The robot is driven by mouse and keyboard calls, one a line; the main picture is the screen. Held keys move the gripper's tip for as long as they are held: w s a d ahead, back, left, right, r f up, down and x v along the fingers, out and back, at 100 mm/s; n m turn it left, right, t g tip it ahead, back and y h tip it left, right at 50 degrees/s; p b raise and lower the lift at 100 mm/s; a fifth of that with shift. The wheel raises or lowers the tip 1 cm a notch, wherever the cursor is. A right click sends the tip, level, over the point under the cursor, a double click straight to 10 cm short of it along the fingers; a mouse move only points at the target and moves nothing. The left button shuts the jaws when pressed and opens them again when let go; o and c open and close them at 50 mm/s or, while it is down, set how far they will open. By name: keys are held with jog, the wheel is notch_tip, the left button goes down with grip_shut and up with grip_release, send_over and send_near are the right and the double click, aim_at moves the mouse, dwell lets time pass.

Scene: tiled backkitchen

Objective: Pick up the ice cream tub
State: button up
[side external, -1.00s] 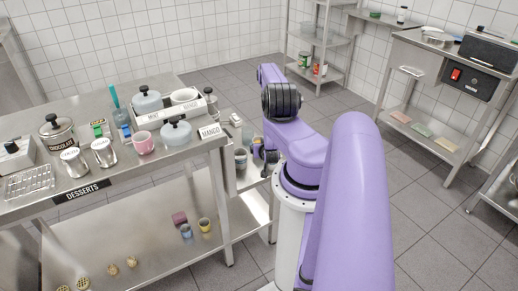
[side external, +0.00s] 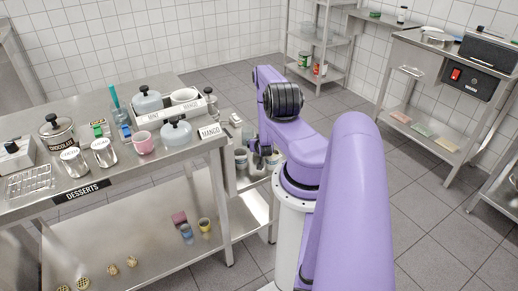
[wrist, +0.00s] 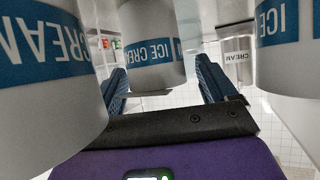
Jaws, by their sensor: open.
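Several white tubs with blue ICE CREAM label bands show in the wrist view. One tub (wrist: 150,48) appears in the gap between the fingers of my gripper (wrist: 161,75), beyond the palm; whether the fingers reach around it is unclear. A second tub (wrist: 40,85) is large and close at the left, and a third tub (wrist: 286,50) is at the right edge. My gripper is open. In the side view my gripper (side external: 262,149) is low beside the dessert table, with a tub (side external: 240,160) at its left and another tub (side external: 274,158) at its right, partly hidden.
The steel dessert table (side external: 190,160) stands at the left, holding pots, a pink mug (side external: 143,143) and shakers. The small tub shelf (side external: 246,181) is hemmed in by this table and my arm.

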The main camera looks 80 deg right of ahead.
jog(key=shift+c, duration=0.3)
jog(key=c, duration=1)
jog(key=shift+c, duration=0.2)
